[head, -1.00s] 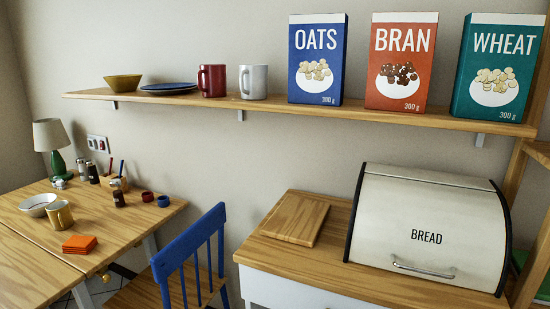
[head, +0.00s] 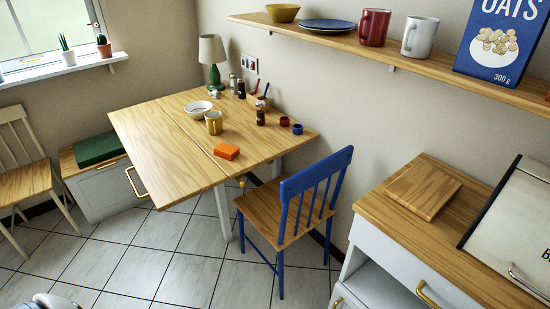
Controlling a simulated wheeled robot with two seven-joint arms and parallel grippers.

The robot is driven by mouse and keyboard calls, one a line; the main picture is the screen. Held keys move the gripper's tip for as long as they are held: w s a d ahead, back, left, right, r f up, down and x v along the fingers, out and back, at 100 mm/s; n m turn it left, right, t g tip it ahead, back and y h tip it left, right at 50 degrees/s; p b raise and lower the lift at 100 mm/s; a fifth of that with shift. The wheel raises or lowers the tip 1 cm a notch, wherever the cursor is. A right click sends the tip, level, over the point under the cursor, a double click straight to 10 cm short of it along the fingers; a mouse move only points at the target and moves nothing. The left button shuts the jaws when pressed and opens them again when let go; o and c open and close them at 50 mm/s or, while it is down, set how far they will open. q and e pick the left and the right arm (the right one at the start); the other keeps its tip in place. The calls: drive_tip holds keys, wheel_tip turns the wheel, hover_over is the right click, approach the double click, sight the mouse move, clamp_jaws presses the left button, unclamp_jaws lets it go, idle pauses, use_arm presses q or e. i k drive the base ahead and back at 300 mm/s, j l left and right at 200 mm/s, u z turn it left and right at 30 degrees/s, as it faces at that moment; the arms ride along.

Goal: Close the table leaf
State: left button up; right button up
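The wooden table (head: 245,166) stands against the back wall in the head view. A seam runs along its top, and the leaf (head: 160,158) on the left side of the seam is raised level with the rest. A brass-coloured handle (head: 134,182) shows near the leaf's left edge; I cannot tell whether it belongs to the table or to the bench behind. A bowl (head: 198,109), a yellow mug (head: 214,122) and orange napkins (head: 227,151) are on the table, close to the seam. Neither of my grippers is clearly in view.
A blue chair (head: 290,207) stands at the table's right. A pale chair (head: 22,172) and a bench with a green cushion (head: 98,148) are at the left. Tiled floor (head: 165,255) in front is free. A counter (head: 420,225) is at the right.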

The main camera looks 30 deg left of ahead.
sight(173, 170)
drive_tip(key=k+j+u, duration=0.6)
drive_tip(key=i+l+u, duration=0.1)
drive_tip(key=u, duration=1.05)
